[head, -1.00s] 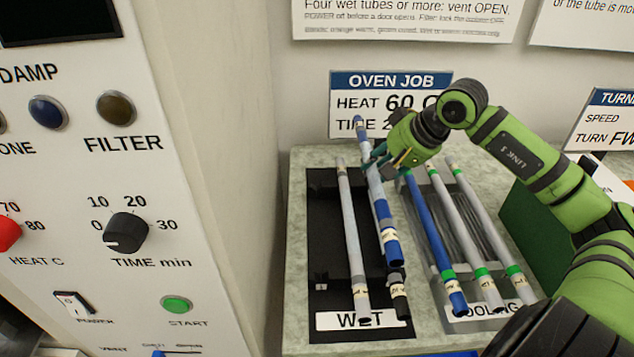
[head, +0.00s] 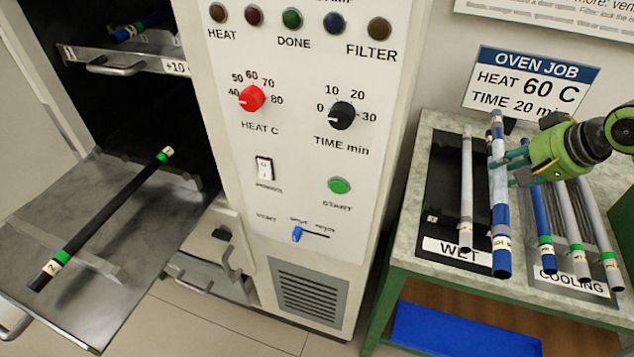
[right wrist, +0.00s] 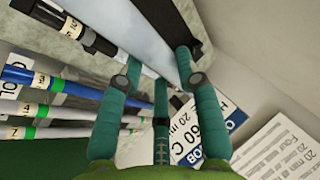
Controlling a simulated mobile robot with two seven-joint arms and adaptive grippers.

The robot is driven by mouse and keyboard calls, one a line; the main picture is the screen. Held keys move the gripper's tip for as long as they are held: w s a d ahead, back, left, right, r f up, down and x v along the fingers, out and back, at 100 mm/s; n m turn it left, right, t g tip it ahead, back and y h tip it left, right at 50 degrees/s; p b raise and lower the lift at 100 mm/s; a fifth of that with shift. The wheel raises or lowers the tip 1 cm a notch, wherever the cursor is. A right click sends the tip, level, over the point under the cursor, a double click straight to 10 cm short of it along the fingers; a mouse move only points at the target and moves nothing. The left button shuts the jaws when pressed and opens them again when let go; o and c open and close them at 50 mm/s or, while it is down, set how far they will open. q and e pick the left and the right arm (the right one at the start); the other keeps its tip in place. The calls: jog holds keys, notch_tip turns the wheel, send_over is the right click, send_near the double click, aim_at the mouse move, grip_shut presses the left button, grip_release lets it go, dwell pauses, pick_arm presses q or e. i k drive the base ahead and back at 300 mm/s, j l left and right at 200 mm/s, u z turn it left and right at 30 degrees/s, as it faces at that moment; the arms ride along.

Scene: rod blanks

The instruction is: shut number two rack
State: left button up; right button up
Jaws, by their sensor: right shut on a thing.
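The pulled-out lower rack (head: 60,300) is a grey metal tray sticking out of the open oven at the left of the head view. I cannot read a number on it. A black rod with green bands (head: 108,215) lies across it. Its front handle (head: 14,322) is cut by the left edge. The upper rack (head: 140,58) sits inside the oven, with its handle at the front. My right gripper (head: 505,168) is shut on a grey rod with blue ends (head: 500,205), over the WET tray. The held rod also shows in the right wrist view (right wrist: 140,45). My left gripper is not visible.
The oven panel (head: 300,130) stands between the racks and the side table (head: 400,262). The table bears the black WET tray (head: 437,200) and the COOLING tray with several rods. A blue bin (head: 460,332) is below. Floor (head: 225,330) shows in front of the oven.

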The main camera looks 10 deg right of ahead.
aim_at(153, 219)
jog(key=j, duration=0.4)
jog(key=k+j+z, duration=0.15)
jog(key=j, duration=0.7)
jog(key=k+j+z, duration=0.15)
jog(key=j, duration=0.25)
jog(key=k+j, duration=0.1)
jog(key=j, duration=0.3)
jog(key=k+j+z, duration=0.15)
jog(key=j, duration=0.25)
